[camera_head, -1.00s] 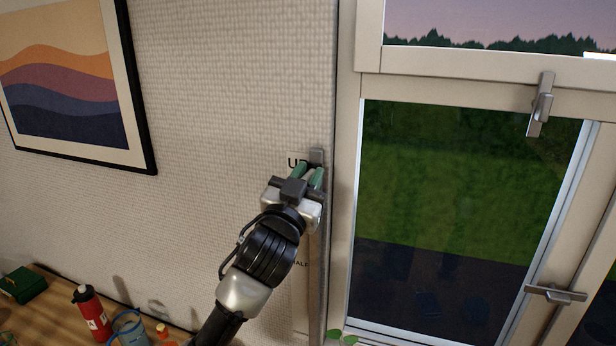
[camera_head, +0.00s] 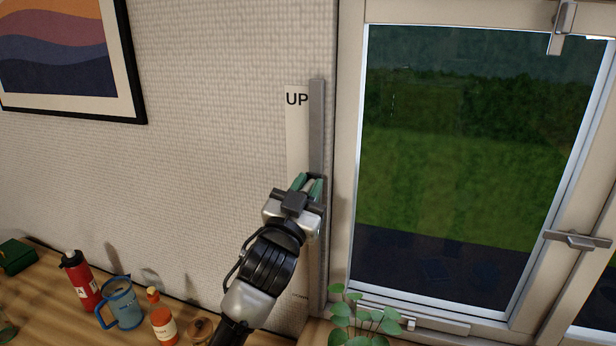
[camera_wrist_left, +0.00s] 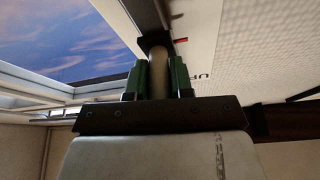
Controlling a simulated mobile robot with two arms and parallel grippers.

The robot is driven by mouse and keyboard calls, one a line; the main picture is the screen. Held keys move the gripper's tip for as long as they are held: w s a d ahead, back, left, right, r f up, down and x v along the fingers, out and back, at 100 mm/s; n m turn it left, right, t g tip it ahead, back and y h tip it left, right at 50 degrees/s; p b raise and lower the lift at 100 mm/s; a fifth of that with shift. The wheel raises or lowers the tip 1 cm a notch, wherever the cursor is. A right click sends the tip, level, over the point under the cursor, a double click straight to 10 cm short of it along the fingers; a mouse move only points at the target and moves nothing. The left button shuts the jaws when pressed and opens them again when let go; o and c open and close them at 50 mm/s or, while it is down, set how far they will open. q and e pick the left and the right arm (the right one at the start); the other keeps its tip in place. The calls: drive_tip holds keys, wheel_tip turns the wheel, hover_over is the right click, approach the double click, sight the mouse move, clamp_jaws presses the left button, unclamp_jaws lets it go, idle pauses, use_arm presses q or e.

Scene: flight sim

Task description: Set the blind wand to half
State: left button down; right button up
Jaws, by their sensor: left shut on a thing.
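The blind wand's grey vertical track (camera_head: 316,125) runs beside the window frame. A white scale strip (camera_head: 298,135) next to it reads "UP" at its top. My left gripper (camera_head: 309,184) is at the track, below the "UP" mark. In the left wrist view its green-padded fingers (camera_wrist_left: 160,78) are shut on a pale wand handle (camera_wrist_left: 158,63), which meets a dark part on the track. The gripper and arm cover the middle of the strip, so any mark there is hidden. My right gripper is not in view.
A wooden table below holds a red bottle (camera_head: 80,280), a blue mug (camera_head: 121,303), an orange bottle (camera_head: 163,325) and a green box (camera_head: 17,256). A plant (camera_head: 362,320) stands below the window. A framed picture (camera_head: 70,55) hangs at left.

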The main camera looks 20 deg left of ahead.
use_arm(q)
wheel_tip(320, 180, down, 10)
drive_tip(key=b, duration=0.5)
drive_tip(key=shift+f, duration=0.15)
drive_tip(key=c, duration=1)
unclamp_jaws()
drive_tip(key=b+v, duration=0.3)
drive_tip(key=v, duration=0.8)
drive_tip(key=shift+d, duration=0.1)
